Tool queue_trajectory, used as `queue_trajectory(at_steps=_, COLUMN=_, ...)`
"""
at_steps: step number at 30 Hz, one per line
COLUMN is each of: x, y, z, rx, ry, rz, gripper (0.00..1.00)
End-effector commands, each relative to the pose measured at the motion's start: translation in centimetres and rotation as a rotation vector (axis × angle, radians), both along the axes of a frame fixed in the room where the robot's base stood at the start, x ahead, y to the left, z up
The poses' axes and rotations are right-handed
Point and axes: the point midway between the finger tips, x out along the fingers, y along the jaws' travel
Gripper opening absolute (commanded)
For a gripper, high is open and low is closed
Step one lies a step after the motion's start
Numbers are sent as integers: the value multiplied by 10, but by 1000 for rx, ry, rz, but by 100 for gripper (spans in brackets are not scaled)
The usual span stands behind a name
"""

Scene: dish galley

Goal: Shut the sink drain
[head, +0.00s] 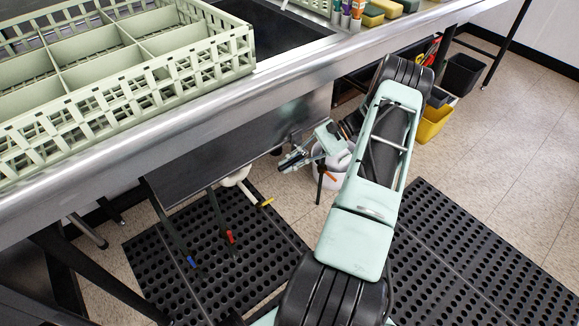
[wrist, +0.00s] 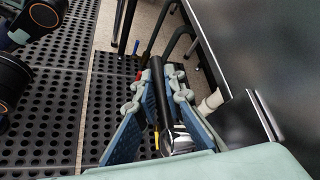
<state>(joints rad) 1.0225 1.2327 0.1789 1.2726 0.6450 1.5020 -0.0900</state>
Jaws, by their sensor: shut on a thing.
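My gripper (head: 290,160) is below the sink's front edge, beside the metal underside of the basin (head: 235,140). In the wrist view, its two blue-padded fingers (wrist: 160,92) are closed around a black bar-shaped handle (wrist: 156,72), which runs lengthwise between them. A shiny metal part (wrist: 178,138) shows beside the handle, near the finger bases. I take the black bar for the drain handle, but its joint to the drain is hidden. A white pipe (head: 238,177) is left of the gripper in the head view and shows right of the fingers in the wrist view (wrist: 209,103).
Levers with blue (head: 191,262), red (head: 229,237) and yellow (head: 267,203) tips stand lower left. A white bucket (head: 330,172) is behind the gripper. A green dish rack (head: 120,85) sits on the counter above. Black perforated mats (head: 460,255) cover the floor.

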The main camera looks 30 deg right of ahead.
Motion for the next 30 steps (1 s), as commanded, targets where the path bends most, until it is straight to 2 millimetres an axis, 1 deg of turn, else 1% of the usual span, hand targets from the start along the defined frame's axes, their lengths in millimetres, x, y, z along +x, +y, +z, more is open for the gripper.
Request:
queue_trajectory(at_steps=14, x=0, y=1, z=1, rx=16, ry=2, rz=2, gripper=0)
queue_trajectory(at_steps=15, x=0, y=1, z=1, rx=16, ry=2, rz=2, gripper=14)
queue_trajectory(at_steps=19, x=0, y=1, z=1, rx=15, ry=1, rz=2, gripper=28)
queue_trajectory(at_steps=27, x=0, y=0, z=1, rx=13, ry=0, rz=1, gripper=28)
queue_trajectory(at_steps=30, x=-1, y=-5, z=3, rx=11, ry=-1, rz=0, gripper=28)
